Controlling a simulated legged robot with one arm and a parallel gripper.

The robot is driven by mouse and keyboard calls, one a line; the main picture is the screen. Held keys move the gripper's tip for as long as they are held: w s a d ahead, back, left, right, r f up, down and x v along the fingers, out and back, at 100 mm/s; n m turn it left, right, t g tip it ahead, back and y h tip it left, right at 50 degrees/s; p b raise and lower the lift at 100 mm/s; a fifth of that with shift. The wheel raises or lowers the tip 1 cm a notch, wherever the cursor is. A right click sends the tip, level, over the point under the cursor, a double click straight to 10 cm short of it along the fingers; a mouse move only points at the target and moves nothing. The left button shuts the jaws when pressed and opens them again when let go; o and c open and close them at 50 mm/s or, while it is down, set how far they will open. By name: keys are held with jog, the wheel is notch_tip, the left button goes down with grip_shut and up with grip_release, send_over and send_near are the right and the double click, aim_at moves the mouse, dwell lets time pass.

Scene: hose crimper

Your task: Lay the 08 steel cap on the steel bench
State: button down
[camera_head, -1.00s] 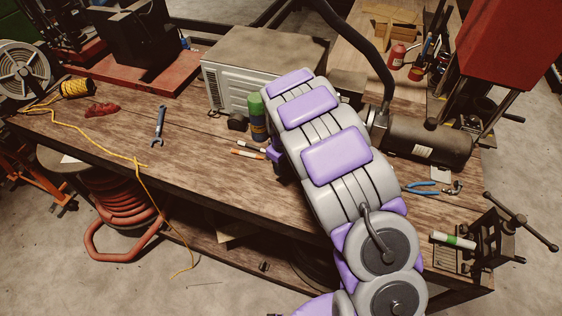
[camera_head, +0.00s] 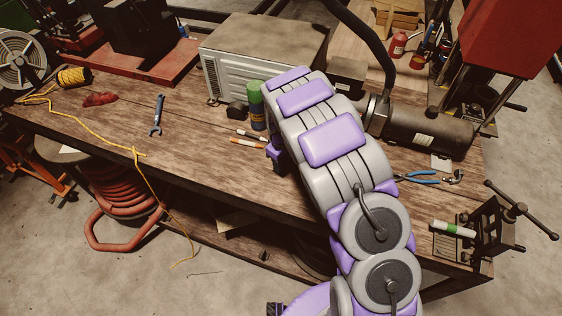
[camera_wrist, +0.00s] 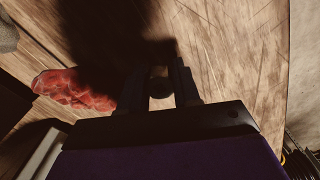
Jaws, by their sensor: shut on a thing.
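In the wrist view, my gripper (camera_wrist: 160,80) is shut on a small dark rounded thing (camera_wrist: 160,88), most likely the 08 steel cap. It is in deep shadow, so no marking or detail shows on it. The fingers are over a brown wood-like surface (camera_wrist: 225,60); I cannot tell how high. In the head view, my arm hides the fingertips and the cap. The workbench (camera_head: 195,145) there has a worn wooden plank top; I cannot make out a steel top.
A red crumpled rag (camera_wrist: 75,88) lies left of the fingers in the wrist view. On the workbench are a wrench (camera_head: 157,115), markers (camera_head: 248,143), a green-topped can (camera_head: 256,105), a microwave-like box (camera_head: 262,60) and pliers (camera_head: 422,178). The bench's left part has free room.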

jog(key=shift+f, duration=0.7)
dwell(0.6)
jog(key=c, duration=0.7)
grip_release()
jog(key=shift+r, duration=0.1)
notch_tip(320, 180, up, 17)
jog(key=s+d+r+m, duration=0.2)
jog(key=s+d+r, duration=0.2)
jog(key=s+d, duration=0.15)
jog(key=s+d+m+b, duration=0.1)
jog(key=s+d+m, duration=0.1)
jog(key=s, duration=0.9)
jog(key=s+d+m+g+b, duration=0.1)
jog(key=s+d+m+b, duration=0.1)
jog(key=s, duration=1)
jog(key=s+d+m+b, duration=0.2)
jog(key=s+m, duration=0.1)
jog(key=s, duration=0.8)
jog(key=shift+s+d+r+g, duration=0.1)
jog(key=shift+s+r+g, duration=0.1)
jog(key=shift+s+g, duration=0.15)
